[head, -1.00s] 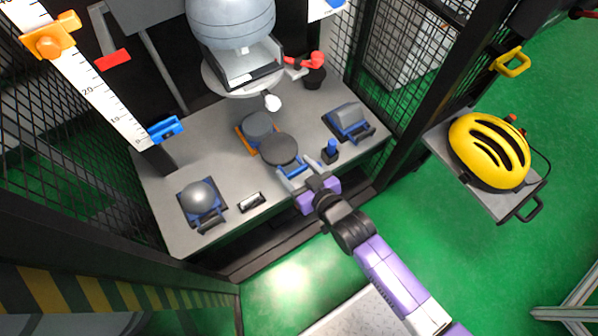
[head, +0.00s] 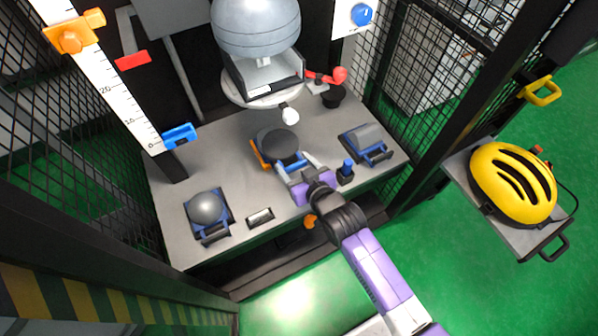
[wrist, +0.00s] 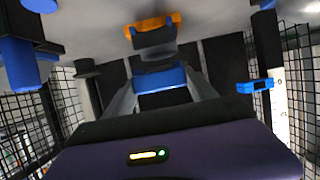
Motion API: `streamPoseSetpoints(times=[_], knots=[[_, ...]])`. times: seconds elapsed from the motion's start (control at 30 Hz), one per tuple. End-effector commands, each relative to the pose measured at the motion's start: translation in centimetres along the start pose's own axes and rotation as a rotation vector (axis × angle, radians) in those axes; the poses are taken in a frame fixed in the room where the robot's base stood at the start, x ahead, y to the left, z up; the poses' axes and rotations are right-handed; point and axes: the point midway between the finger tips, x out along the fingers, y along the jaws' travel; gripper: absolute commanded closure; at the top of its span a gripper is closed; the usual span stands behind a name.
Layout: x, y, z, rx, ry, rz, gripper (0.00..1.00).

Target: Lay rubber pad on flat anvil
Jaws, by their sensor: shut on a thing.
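The rubber pad (head: 281,143) is a dark round disc with a blue grip tab (head: 294,164). My gripper (head: 297,170) is shut on that tab, which also shows between the fingers in the wrist view (wrist: 160,78). In the head view the pad overlaps the flat anvil, a grey block whose orange base (head: 258,154) shows at the pad's left edge. The pad hides most of the anvil. In the wrist view the orange base (wrist: 152,22) lies just past the tab. I cannot tell whether the pad touches the anvil or hangs above it.
A dome anvil (head: 206,207) in a blue holder is at left, and a grey block in a blue holder (head: 365,142) at right. A blue peg (head: 346,169) stands close right of my gripper. A large grey headform (head: 256,28) on its carriage hangs behind. A yellow helmet (head: 512,183) is on a side shelf.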

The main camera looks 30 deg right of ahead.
Motion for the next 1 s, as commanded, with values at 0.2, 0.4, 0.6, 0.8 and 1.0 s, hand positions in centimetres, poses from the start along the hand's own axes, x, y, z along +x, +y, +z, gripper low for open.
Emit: streamPoseSetpoints(times=[0.2,0.4,0.6,0.8,1.0], knots=[[1.8,0.0,-0.7,0.000,0.005,0.000,0.95],[3.3,0.0,-1.2,0.000,0.005,0.000,0.95],[4.8,0.0,-1.6,0.000,0.004,0.000,0.95],[6.3,0.0,-2.2,0.000,0.005,0.000,0.95],[7.0,0.0,-1.0,0.000,0.003,0.000,0.95]])
